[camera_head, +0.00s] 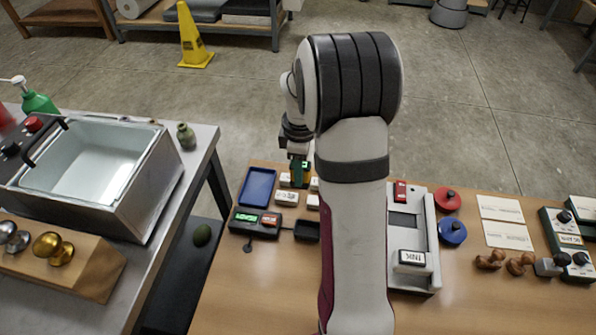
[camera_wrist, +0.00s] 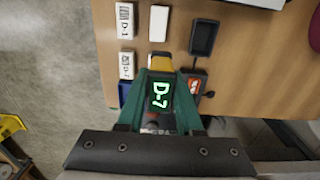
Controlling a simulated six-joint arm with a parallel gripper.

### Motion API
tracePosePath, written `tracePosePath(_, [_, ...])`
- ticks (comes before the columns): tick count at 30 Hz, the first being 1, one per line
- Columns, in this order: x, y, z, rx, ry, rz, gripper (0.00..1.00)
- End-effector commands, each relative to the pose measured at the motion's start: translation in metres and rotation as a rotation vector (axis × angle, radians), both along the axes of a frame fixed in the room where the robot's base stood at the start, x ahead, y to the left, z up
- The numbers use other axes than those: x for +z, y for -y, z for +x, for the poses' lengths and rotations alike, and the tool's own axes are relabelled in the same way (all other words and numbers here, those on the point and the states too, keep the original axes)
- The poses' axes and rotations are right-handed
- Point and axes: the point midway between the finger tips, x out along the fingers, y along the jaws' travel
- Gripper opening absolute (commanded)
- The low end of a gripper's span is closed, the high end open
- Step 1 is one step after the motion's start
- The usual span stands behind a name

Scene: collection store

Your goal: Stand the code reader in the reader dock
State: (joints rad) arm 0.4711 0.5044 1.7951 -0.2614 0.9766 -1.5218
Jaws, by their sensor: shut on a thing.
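My gripper (camera_head: 297,172) hangs above the far left part of the wooden table. In the wrist view its green fingers (camera_wrist: 160,95) are shut on the code reader (camera_wrist: 160,97), a dark piece with a lit green "D-7" screen and a yellow end. In the head view the reader is too small and covered to make out clearly. A small black open box (camera_head: 306,231), which looks like the reader dock, stands on the table right of a black display unit. It also shows in the wrist view (camera_wrist: 203,38), apart from the reader, and looks empty.
The black unit (camera_head: 256,221) has green and red displays. A blue tray (camera_head: 257,186) and several white labelled blocks (camera_head: 287,198) lie close by. My arm hides the table's middle. A grey stand (camera_head: 426,282), stamps and cards occupy the right. A metal basin (camera_head: 100,170) stands left.

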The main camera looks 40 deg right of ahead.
Motion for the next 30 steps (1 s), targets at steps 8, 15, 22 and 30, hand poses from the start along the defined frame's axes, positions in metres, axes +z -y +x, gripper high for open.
tracePosePath(8, [-0.011,-0.030,-0.075,-0.006,0.004,0.000,0.00])
tracePosePath(15, [-0.039,-0.031,-0.079,-0.006,0.001,0.002,0.00])
tracePosePath(22, [-0.064,-0.031,-0.078,-0.006,0.001,0.001,0.00])
tracePosePath(30, [-0.069,-0.031,-0.077,-0.006,0.004,0.001,0.00])
